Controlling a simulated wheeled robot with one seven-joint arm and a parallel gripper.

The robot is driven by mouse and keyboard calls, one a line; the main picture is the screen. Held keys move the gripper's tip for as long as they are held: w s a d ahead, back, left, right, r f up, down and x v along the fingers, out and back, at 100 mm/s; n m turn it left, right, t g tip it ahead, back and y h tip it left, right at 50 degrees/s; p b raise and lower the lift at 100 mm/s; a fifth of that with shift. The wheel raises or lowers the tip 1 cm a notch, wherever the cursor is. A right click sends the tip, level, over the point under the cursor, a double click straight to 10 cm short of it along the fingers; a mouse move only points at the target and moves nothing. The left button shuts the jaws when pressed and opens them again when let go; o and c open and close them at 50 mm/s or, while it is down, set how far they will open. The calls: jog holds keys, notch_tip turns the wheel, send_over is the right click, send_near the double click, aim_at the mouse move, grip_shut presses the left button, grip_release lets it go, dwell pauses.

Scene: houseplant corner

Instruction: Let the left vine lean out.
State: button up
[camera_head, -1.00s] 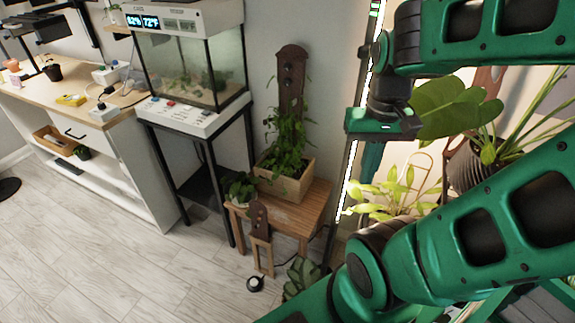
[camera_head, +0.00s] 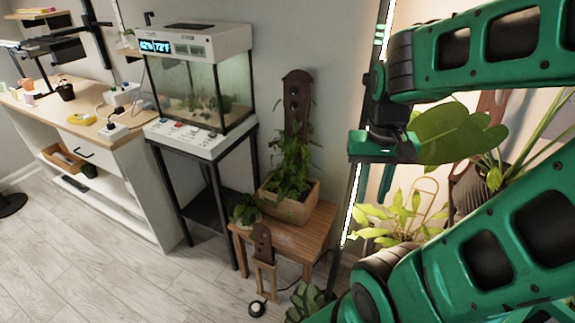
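A leafy green vine (camera_head: 292,168) grows in a wooden planter box (camera_head: 291,207) on a small wooden table, against a tall dark brown board (camera_head: 297,95) with holes. It appears upright; any tie or clip on it is too small to tell. A second brown board (camera_head: 490,102) shows at the right, partly hidden by large leaves and my arm. My gripper (camera_head: 377,188) hangs at the end of my green arm, right of the planter and apart from the vine in the picture. Its fingers are mostly hidden, and I see nothing clearly held.
The wooden table (camera_head: 310,236) also bears a small leafy plant (camera_head: 245,209). A short brown board (camera_head: 262,243) stands before it. A glass tank (camera_head: 205,90) on a black stand is to the left. Broad leaves (camera_head: 450,131) and yellow-green leaves (camera_head: 405,215) crowd my arm.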

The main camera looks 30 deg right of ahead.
jog(key=w+d+f+m+t+h, duration=0.1)
jog(key=w+d+f+m+h, duration=0.15)
jog(key=w+f, duration=0.45)
jog(key=w+d+f+m+t+h, duration=0.15)
jog(key=w+h, duration=0.25)
jog(key=w, duration=0.7)
jog(key=w+d+f+m+h, duration=0.2)
jog(key=w+d+f+h, duration=0.15)
jog(key=w+f, duration=0.4)
jog(key=w+a+f+n+t+h, duration=0.1)
jog(key=w+a+f+n+t, duration=0.1)
jog(key=w+a+t, duration=0.4)
jog(key=w+a+f+n+t+h, duration=0.1)
jog(key=w+a+n+t, duration=0.2)
jog(key=w, duration=0.6)
jog(key=w+d+m+t, duration=0.1)
jog(key=w+d, duration=0.6)
jog(key=shift+d, duration=0.25)
jog(key=shift+w, duration=0.1)
jog(key=shift+c, duration=0.4)
grip_shut()
jog(key=shift+a, duration=0.1)
